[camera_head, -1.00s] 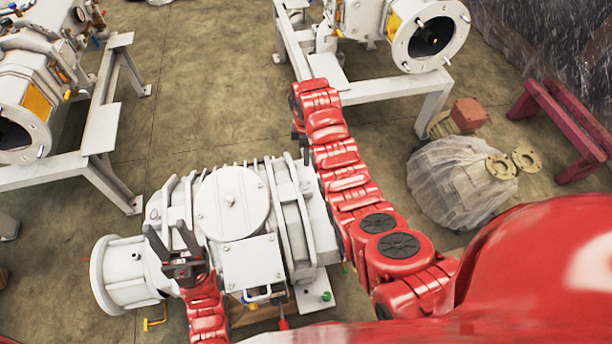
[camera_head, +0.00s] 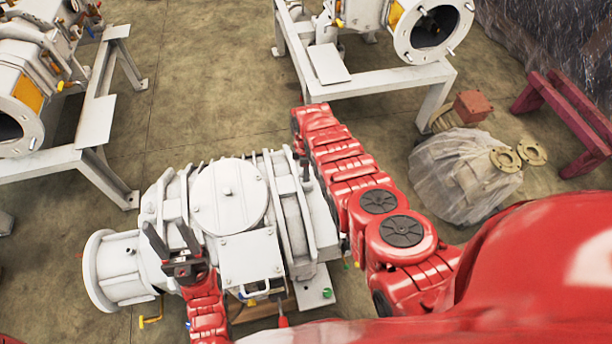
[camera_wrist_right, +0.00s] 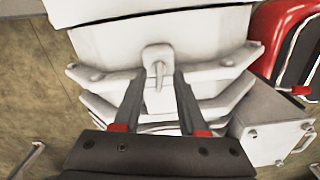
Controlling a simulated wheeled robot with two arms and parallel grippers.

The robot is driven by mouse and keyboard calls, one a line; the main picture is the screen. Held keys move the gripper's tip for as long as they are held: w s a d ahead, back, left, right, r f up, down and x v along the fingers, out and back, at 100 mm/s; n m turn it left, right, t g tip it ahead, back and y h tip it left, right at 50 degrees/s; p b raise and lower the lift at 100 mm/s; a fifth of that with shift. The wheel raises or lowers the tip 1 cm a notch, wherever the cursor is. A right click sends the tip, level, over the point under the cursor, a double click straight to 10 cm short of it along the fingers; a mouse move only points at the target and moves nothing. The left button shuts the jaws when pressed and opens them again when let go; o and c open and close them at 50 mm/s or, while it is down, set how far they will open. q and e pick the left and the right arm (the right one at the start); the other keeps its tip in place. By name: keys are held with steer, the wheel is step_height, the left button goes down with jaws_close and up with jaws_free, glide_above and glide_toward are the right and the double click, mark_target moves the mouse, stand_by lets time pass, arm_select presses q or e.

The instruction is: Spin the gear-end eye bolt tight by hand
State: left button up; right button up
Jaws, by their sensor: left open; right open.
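In the right wrist view a pale eye bolt (camera_wrist_right: 157,59) stands on a flange of the white housing. My right gripper (camera_wrist_right: 158,76) is open, with one finger to either side of the bolt's line. The bolt shows between and just beyond the fingertips, and I see no contact. In the head view the right gripper is mostly hidden by my right arm at the pump's right end. My left gripper (camera_head: 168,230) is open and empty, over the pump's left part.
A box with a handle (camera_head: 252,258) sits on the pump's near side; it also shows in the right wrist view (camera_wrist_right: 275,128). White frames with other pumps (camera_head: 350,85) stand behind. A wrapped part (camera_head: 455,175) and a red stand (camera_head: 570,115) are at the right.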

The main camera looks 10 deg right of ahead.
steer(key=shift+f, duration=0.55)
steer(key=shift+r, duration=0.1)
jaws_close()
